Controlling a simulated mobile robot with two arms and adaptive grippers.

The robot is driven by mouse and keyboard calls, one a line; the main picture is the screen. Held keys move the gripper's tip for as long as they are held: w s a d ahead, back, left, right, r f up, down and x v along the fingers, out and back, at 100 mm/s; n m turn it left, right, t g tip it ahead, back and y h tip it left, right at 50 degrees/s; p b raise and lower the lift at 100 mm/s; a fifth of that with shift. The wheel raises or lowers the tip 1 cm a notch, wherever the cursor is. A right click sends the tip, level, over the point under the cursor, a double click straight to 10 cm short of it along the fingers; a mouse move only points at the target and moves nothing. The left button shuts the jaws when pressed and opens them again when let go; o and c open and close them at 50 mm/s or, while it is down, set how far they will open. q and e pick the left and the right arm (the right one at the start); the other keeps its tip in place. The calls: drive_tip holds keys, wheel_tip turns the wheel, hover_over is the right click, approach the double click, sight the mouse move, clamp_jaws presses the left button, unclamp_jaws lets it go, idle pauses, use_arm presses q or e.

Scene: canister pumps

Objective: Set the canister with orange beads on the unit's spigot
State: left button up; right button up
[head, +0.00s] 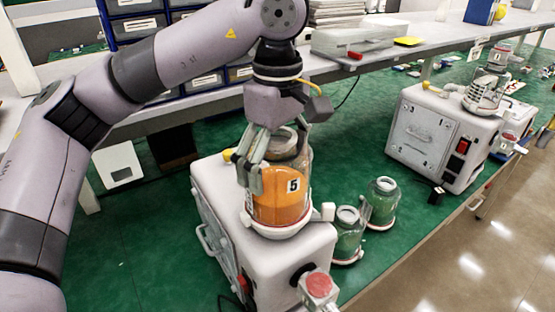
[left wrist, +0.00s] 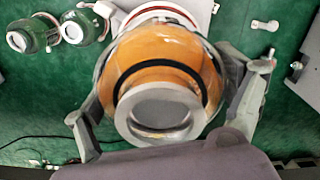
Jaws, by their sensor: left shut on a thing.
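The canister with orange beads (head: 281,200) is a clear jar with a grey lid and a label "5". It stands about upright over the round white seat (head: 277,229) on top of the near unit (head: 233,228). I cannot tell whether it is fully seated on the spigot, which is hidden. My left gripper (head: 262,165) comes from above and is shut on this canister, a finger on each side. In the left wrist view, the canister (left wrist: 165,70) fills the middle between the fingers (left wrist: 172,108), lid toward the camera. My right gripper is not in view.
Two canisters with green beads (head: 381,203) (head: 347,236) stand on the green mat (head: 150,245) just right of the near unit. A second unit (head: 436,135) with a clear canister (head: 485,94) is farther right. A raised shelf (head: 400,58) with boxes runs behind.

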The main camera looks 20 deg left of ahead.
use_arm(q)
drive_tip(key=shift+f+b, duration=0.65)
drive_tip(key=shift+f, duration=0.15)
drive_tip(key=o, duration=1.4)
drive_tip(key=shift+o, duration=0.2)
